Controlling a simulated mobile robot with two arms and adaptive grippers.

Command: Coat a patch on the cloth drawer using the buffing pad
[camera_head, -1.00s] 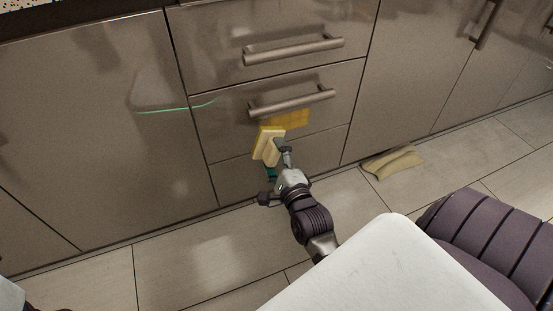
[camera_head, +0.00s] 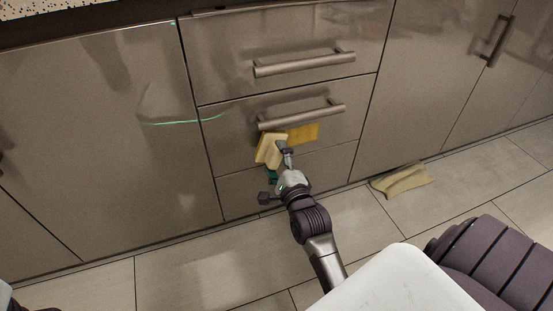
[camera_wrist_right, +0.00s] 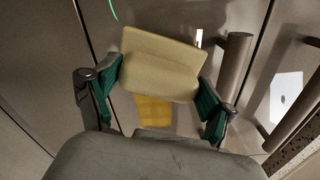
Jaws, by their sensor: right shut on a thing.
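My right gripper (camera_head: 279,164) is shut on the pale yellow buffing pad (camera_head: 268,149), which is tilted at the face of the cloth drawer (camera_head: 228,136). This is the middle drawer, and the pad is just below the left end of its bar handle. A yellow patch (camera_head: 303,134) shows on the drawer right of the pad. In the right wrist view, the pad (camera_wrist_right: 160,64) sits between green-lined fingers, and the patch (camera_wrist_right: 154,112) shows beyond it. I cannot tell whether the pad touches the drawer. My left gripper is out of view.
A folded beige cloth (camera_head: 402,181) lies on the tiled floor by the cabinet base, to the right. The drawer's bar handle (camera_head: 302,113) sticks out just above the pad. The upper drawer handle (camera_head: 305,63) is higher. Floor in front is mostly clear.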

